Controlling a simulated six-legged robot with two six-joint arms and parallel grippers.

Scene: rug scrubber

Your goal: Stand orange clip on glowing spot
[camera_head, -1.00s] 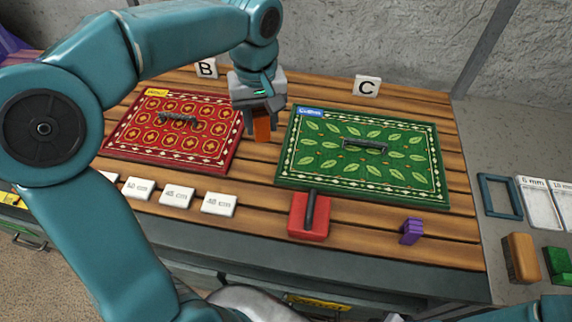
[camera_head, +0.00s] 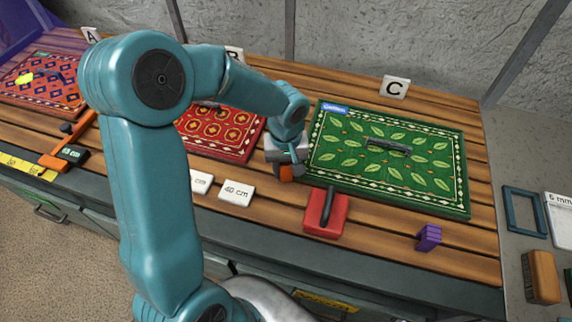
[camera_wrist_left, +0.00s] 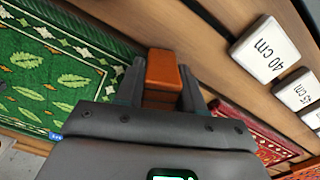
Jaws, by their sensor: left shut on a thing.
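My left gripper (camera_head: 290,170) is shut on the orange clip (camera_head: 286,174), a small orange block. They are over the wooden table between the red rug and the green rug, near the green rug's left edge. In the left wrist view the orange clip (camera_wrist_left: 162,72) sits upright between the two fingers of my left gripper (camera_wrist_left: 158,90). I cannot tell whether its lower end touches the wood. No glowing spot shows. My right gripper is not in view.
The green rug (camera_head: 350,176) lies right, the red rug (camera_head: 225,137) left. A red scrubber block with a dark handle (camera_head: 325,212) and a purple clip (camera_head: 429,238) lie near the front edge. White cards, including the 40 cm card (camera_head: 237,194), line the front.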

